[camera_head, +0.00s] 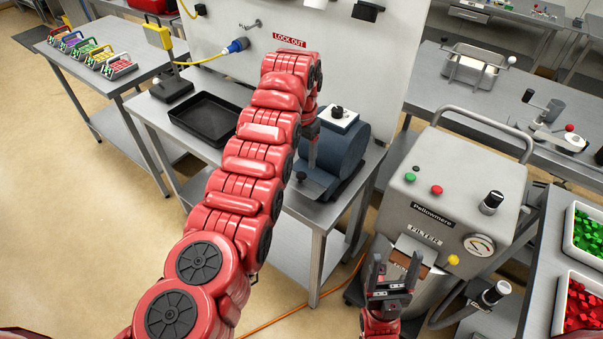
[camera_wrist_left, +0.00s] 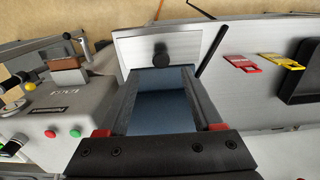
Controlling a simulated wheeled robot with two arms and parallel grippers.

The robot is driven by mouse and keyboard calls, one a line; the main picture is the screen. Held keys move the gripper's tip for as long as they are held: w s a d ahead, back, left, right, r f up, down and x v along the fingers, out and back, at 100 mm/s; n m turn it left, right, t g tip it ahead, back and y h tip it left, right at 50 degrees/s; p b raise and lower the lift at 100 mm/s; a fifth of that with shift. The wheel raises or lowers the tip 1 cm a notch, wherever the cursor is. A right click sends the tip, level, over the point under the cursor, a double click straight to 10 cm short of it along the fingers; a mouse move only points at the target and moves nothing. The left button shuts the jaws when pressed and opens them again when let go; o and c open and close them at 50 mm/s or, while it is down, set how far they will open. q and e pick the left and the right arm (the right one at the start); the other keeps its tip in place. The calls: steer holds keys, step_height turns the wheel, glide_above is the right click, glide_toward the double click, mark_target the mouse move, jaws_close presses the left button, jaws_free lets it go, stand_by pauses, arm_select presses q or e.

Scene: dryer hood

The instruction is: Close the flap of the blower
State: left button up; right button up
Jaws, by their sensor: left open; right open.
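The blower (camera_head: 345,153), a dark blue drum-shaped body, stands on the middle table. A dark plate with a black knob, apparently its flap (camera_head: 318,185), sticks out low at the front. In the left wrist view a pale plate with a black knob (camera_wrist_left: 160,55) lies beyond the fingertips; I cannot tell for sure that it is the flap. My left gripper (camera_wrist_left: 165,100) is open over a blue surface, with nothing held; its arm hides part of the blower in the head view. My right gripper (camera_head: 391,278) is open and empty, in front of the filter machine.
The grey filter machine (camera_head: 450,190) stands right of the blower. A black tray (camera_head: 206,118) lies to its left on the same table. An upright panel (camera_head: 370,55) rises behind. Red and yellow tags (camera_wrist_left: 262,62) show in the left wrist view. Bins (camera_head: 585,235) stand far right.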

mark_target(302, 174)
arm_select(q)
step_height(302, 174, down, 6)
steer(key=shift+w+r+p, duration=0.15)
steer(key=shift+r+p, duration=0.05)
steer(key=shift+p, duration=1)
steer(key=shift+f, duration=0.35)
jaws_close()
